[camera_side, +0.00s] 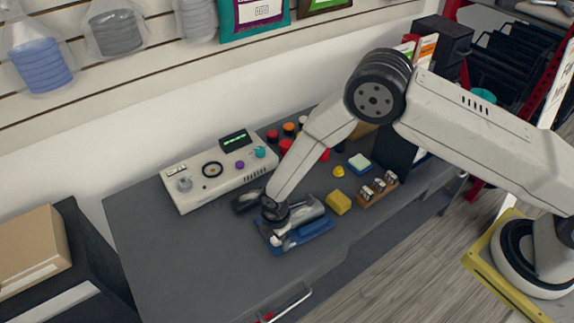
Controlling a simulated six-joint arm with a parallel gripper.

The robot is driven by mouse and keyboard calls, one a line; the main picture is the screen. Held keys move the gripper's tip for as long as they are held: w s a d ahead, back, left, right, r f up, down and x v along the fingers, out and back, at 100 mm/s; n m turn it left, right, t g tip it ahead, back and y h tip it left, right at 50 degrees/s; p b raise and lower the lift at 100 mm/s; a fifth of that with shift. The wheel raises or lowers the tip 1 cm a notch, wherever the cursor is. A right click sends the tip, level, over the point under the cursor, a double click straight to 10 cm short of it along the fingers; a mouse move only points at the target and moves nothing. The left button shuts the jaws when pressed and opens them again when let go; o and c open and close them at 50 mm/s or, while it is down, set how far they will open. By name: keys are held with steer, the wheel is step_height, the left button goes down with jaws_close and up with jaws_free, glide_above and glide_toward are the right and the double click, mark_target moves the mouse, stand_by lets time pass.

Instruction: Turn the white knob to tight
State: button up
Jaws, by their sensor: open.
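A small white round piece (276,241), which looks like the white knob, shows at the left front of a blue base (312,234) on the grey bench. My gripper (279,222) points down over this base, close above or beside the white piece. It is open. The wrist and dark gripper parts cover much of the base, so I cannot tell whether a finger touches the knob. The knob's setting and any tight mark are too small to read.
A white control box (199,195) with a grey knob, purple knob and teal knob stands behind on the bench (190,260). A yellow block (339,202) and a wooden block with metal pieces (376,193) lie to the right. The bench's left front is clear.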

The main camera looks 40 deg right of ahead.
jaws_close()
